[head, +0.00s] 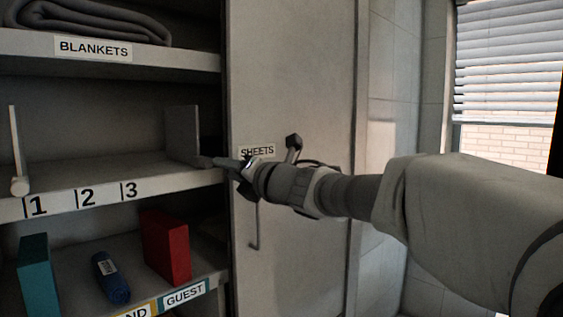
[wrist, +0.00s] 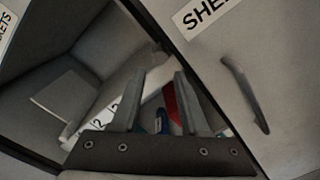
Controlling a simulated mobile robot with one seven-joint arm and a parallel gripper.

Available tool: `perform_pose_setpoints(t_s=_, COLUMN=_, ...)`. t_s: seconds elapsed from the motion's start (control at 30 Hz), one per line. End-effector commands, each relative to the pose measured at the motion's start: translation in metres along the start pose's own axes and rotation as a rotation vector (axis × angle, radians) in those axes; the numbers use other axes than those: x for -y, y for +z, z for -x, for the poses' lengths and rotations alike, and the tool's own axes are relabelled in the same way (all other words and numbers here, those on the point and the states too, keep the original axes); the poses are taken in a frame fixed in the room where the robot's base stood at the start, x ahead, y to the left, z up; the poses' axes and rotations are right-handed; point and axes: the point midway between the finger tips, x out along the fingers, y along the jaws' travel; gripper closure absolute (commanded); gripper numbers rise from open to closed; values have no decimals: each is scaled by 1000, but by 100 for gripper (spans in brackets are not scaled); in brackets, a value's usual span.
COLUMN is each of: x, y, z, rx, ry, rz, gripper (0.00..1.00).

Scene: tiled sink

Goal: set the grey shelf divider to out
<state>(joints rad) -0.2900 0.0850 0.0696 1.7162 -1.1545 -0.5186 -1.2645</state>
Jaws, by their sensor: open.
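A grey upright panel (head: 182,133), which looks like the shelf divider, stands at the right end of the numbered middle shelf, right of the 3. Another thin, pale upright with a rounded knob at its foot (head: 18,150) stands at the left, by the 1. A pale panel (wrist: 62,95) also shows at the left in the wrist view; it seems to be that left one. My gripper (head: 225,168) is at the shelf's right front edge, close to the grey panel; I cannot tell if they touch. In the wrist view its fingers (wrist: 158,82) are apart, with nothing held between them.
A cabinet door with a SHEETS label (head: 257,151) and a handle (head: 254,228) is right of the shelves. A rolled blanket (head: 92,20) lies above. Below are a teal block (head: 39,275), a blue roll (head: 110,278) and a red block (head: 166,247). The middle shelf looks otherwise clear.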

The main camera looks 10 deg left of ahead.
Motion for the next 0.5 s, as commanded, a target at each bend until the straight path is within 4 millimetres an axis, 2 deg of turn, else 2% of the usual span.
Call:
perform_pose_setpoints(t_s=0.03, x=-1, y=0, z=-11, rx=-2, ry=2, rz=-2, gripper=56)
perform_pose_setpoints(t_s=0.2, x=-1, y=0, z=-40, rx=-2, ry=2, rz=-2, gripper=56)
perform_pose_setpoints(t_s=0.5, x=-1, y=0, z=-72, rx=-1, ry=1, rz=-1, gripper=56)
